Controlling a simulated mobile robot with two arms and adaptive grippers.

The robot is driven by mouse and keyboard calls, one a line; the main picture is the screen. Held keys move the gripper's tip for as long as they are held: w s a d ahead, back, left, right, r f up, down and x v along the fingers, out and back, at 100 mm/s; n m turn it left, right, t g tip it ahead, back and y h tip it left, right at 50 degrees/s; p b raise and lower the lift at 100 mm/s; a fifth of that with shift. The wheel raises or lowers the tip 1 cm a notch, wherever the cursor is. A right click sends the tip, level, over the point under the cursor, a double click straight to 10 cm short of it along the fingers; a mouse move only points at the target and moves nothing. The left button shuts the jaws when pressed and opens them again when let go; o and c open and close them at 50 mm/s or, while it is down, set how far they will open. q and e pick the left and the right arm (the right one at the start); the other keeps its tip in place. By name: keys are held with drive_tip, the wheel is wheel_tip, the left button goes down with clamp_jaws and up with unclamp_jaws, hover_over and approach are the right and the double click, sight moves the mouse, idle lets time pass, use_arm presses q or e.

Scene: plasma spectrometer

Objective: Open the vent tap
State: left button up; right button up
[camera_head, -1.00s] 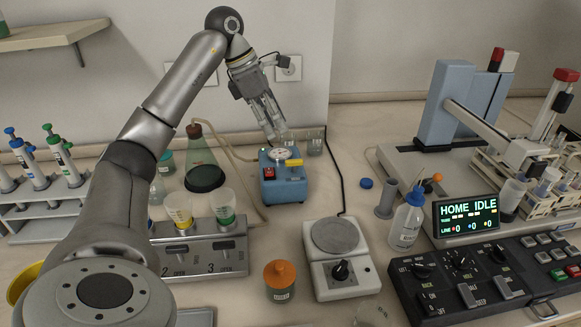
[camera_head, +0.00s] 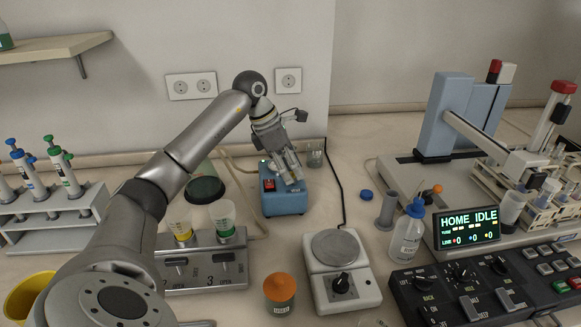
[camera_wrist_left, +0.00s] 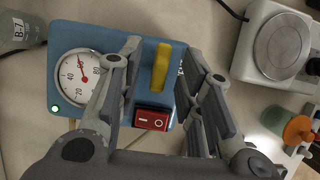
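The blue pump box (camera_head: 288,204) stands on the bench near the back wall. In the left wrist view its top carries a yellow lever (camera_wrist_left: 161,68), which looks like the vent tap, a round dial gauge (camera_wrist_left: 78,80) and a red rocker switch (camera_wrist_left: 152,120). My left gripper (camera_head: 291,174) is over the pump. In the left wrist view my left gripper (camera_wrist_left: 165,52) is open, with one finger on each side of the yellow lever and visible gaps to it. In the head view the fingers hide the lever and gauge. My right gripper is not in view.
A small glass beaker (camera_head: 315,156) stands just behind the pump. A dark-bottomed flask (camera_head: 205,187) and a rack of cups (camera_head: 215,268) are to its left. A black cable runs along the pump's right.

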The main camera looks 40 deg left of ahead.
use_arm(q)
clamp_jaws()
drive_tip(key=shift+n, duration=0.4)
drive_tip(key=n+y, duration=0.1)
drive_tip(key=n, duration=0.1)
drive_tip(key=shift+s+d+n+t, duration=0.1)
drive_tip(key=shift+n+t, duration=0.2)
drive_tip(key=shift+n, duration=0.1)
drive_tip(key=n, duration=0.1)
drive_tip(key=n+y, duration=0.1)
drive_tip(key=n, duration=0.1)
drive_tip(key=n+y+p, duration=0.1)
drive_tip(key=n, duration=0.1)
drive_tip(key=shift+d+r, duration=0.1)
drive_tip(key=shift+d, duration=0.15)
drive_tip(key=n+y, duration=0.1)
drive_tip(key=n, duration=0.1)
drive_tip(key=n+y, duration=0.1)
drive_tip(key=n, duration=0.2)
drive_tip(key=shift+d+p, duration=0.2)
drive_tip(key=shift+p, duration=0.2)
drive_tip(key=shift+w+d+n+g+y, duration=0.1)
drive_tip(key=shift+n+g+y, duration=0.25)
drive_tip(key=shift+n, duration=0.75)
drive_tip(key=shift+w+n+g+y, duration=0.1)
drive_tip(key=shift+n+g+y, duration=0.25)
drive_tip(key=shift+n, duration=0.75)
